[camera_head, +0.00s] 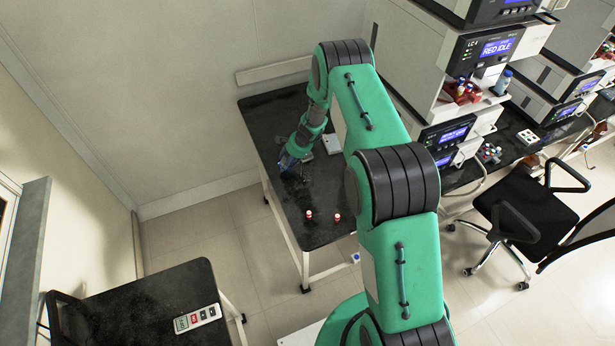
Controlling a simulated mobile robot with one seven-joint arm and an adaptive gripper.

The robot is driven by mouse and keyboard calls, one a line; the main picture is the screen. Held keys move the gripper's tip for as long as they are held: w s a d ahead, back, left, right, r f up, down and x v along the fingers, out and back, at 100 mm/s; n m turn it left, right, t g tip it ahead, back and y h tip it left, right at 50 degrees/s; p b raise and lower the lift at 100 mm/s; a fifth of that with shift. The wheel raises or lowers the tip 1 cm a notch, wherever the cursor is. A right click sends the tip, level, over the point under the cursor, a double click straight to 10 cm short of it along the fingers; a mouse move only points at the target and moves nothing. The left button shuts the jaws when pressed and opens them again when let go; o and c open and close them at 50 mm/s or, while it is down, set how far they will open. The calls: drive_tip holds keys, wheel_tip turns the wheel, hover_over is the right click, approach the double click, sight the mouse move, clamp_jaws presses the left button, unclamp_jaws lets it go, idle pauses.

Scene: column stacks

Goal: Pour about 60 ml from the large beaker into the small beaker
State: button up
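My gripper (295,174) is at the end of the green arm, low over the left side of the black-topped table (312,232). A small bluish, glassy-looking shape (286,161) shows right at the gripper. It may be a beaker, but it is too small and dark to tell which one, or whether the fingers close on it. I cannot make out a second beaker or any liquid level. My arm covers part of the table's right side.
Two small red-and-white items, one on the left (308,214) and one on the right (337,218), stand near the table's front. A pale flat device (332,143) lies behind. Instrument stacks (480,60) and a black chair (520,208) are at right. A dark side table (150,305) is lower left.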

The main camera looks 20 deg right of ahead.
drive_tip(key=shift+s+d+t+b, duration=0.2)
drive_tip(key=shift+t+b, duration=0.1)
drive_tip(key=shift+b, duration=0.9)
drive_tip(key=r+t+y+b, duration=0.1)
drive_tip(key=b, duration=0.2)
drive_tip(key=r+y+b, duration=0.1)
drive_tip(key=b, duration=0.2)
drive_tip(key=r+t+y+b, duration=0.1)
drive_tip(key=r+b, duration=0.1)
drive_tip(key=b, duration=0.1)
drive_tip(key=shift+s+d+t, duration=0.3)
drive_tip(key=shift+s+d, duration=0.05)
drive_tip(key=shift+d, duration=0.05)
drive_tip(key=shift+r, duration=0.2)
drive_tip(key=shift+s+r+b, duration=0.15)
drive_tip(key=shift+r+b, duration=0.05)
drive_tip(key=shift+b, duration=0.3)
drive_tip(key=shift+a+f+t+y+b, duration=0.1)
drive_tip(key=shift+t+y+b, duration=0.2)
drive_tip(key=shift+t+b, duration=0.1)
drive_tip(key=shift+r, duration=0.3)
drive_tip(key=shift+f+t+y+b, duration=0.15)
drive_tip(key=shift+t+y+b, duration=0.15)
drive_tip(key=shift+b, duration=0.1)
drive_tip(key=shift+f+t+y+b, duration=0.1)
drive_tip(key=shift+t+y+b, duration=0.45)
drive_tip(key=shift+b, duration=0.6)
drive_tip(key=shift+r+t+y+b, duration=0.55)
drive_tip(key=shift+t+y+b, duration=0.05)
drive_tip(key=shift+t+y, duration=0.05)
